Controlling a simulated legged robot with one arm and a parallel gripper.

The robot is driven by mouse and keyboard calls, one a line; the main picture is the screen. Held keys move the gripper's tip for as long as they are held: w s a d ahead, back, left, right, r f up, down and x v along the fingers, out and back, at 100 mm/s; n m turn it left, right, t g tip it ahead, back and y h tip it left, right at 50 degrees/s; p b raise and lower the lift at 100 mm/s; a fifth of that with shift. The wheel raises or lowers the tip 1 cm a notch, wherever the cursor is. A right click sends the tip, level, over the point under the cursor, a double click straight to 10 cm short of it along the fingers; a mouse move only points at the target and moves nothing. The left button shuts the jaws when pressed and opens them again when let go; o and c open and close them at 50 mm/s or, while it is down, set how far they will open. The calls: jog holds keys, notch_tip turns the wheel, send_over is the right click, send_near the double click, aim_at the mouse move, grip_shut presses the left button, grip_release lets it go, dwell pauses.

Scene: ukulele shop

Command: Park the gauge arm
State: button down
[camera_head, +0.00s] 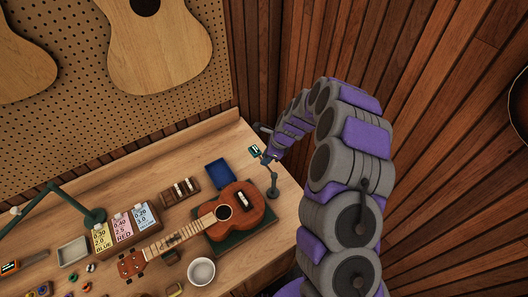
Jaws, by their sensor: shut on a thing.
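The gauge arm (273,182) is a thin dark jointed stand on the workbench, just right of a small brown ukulele (233,210). Its head (255,151), small and dark with a pale face, is at the upper end beside my gripper (264,154). My gripper reaches down from the right and is shut on the upper part of the gauge arm. The fingers are small here and partly hidden by my own arm links, so the exact grip point is unclear.
The ukulele lies on a dark green mat (243,236). A green lamp arm (75,200) is at left. Wooden walls close in behind and right.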

jog(key=shift+w+d+m, duration=0.1)
jog(key=shift+m, duration=0.2)
jog(key=c, duration=1.4)
grip_release()
jog(key=o, duration=0.4)
jog(key=shift+d, duration=0.25)
jog(key=shift+r, duration=0.1)
jog(key=v, duration=1.7)
jog(key=shift+s+r+b, duration=0.1)
jog(key=shift+s+b, duration=0.15)
jog(key=shift+b, duration=0.1)
